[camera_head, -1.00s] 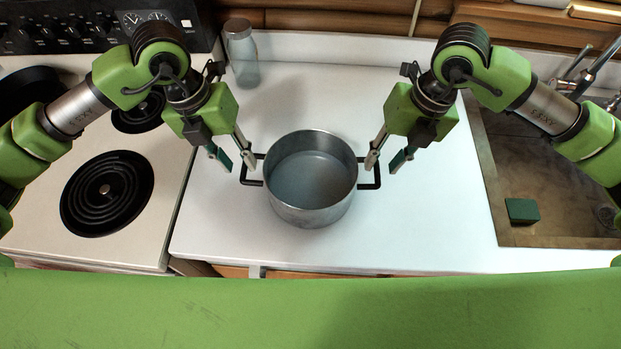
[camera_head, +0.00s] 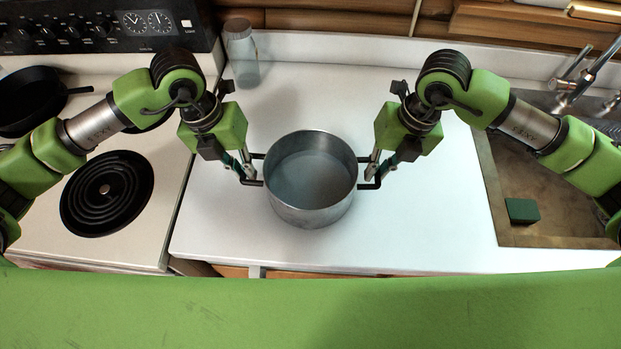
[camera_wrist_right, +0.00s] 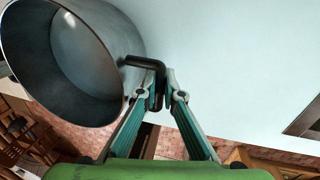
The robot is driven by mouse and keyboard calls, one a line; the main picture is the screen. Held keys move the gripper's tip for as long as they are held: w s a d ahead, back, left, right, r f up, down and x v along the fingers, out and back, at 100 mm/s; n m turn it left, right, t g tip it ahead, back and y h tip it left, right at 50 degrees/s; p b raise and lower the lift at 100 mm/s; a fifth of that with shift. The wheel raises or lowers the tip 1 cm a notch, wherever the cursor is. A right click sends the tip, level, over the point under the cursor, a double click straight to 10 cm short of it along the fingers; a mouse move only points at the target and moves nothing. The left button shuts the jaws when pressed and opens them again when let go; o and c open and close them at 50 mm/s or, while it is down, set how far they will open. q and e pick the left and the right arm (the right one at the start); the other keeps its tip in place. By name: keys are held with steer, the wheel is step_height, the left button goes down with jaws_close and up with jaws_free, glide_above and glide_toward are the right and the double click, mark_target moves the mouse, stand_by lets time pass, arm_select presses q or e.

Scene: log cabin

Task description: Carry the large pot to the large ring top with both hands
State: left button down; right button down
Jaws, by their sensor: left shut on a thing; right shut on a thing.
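The large pot (camera_head: 311,205) is a grey metal pot with two black side handles, upright and empty on the white counter. My left gripper (camera_head: 250,176) is shut on the pot's left handle (camera_head: 252,184). My right gripper (camera_head: 372,178) is shut on the right handle (camera_head: 368,186). The right wrist view shows the green fingers (camera_wrist_right: 163,92) on either side of the black handle (camera_wrist_right: 146,63), beside the pot (camera_wrist_right: 120,50). The large ring top (camera_head: 106,194) is a bare black coil at the front of the stove, left of the counter.
A black skillet (camera_head: 30,100) sits at the back left of the stove (camera_head: 150,245). A glass jar (camera_head: 242,55) stands at the back of the counter (camera_head: 420,235). A sink (camera_head: 545,185) with a green sponge (camera_head: 522,211) lies to the right. The counter around the pot is clear.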

arm_select(q)
steer(key=shift+w+r, duration=0.1)
steer(key=shift+r, duration=0.1)
arm_select(e)
steer(key=shift+w+r, duration=0.1)
steer(key=shift+r, duration=0.1)
